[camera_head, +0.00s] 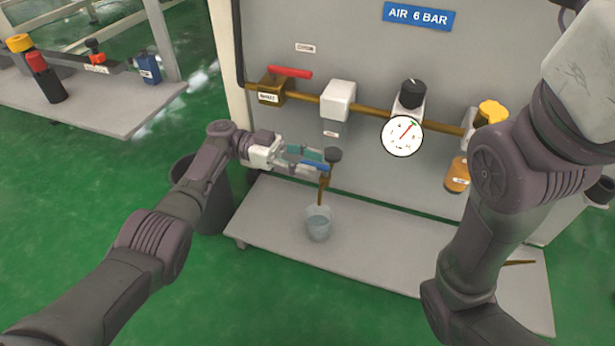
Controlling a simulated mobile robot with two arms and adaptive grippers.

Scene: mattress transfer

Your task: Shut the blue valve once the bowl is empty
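The blue valve (315,166) is a small blue lever on a brass drain pipe (322,190) that points down, below a dark round part. My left gripper (308,162) is at the lever, with its fingers around or beside it; whether they press on it is unclear. A clear cup (318,224) stands on the grey shelf under the pipe and seems to hold some liquid. A see-through bowl above the valve is hard to make out, so its level cannot be told. My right arm crosses the right side; its gripper is out of view.
The grey shelf (385,250) is mostly clear. A dark bin (215,200) stands at its left.

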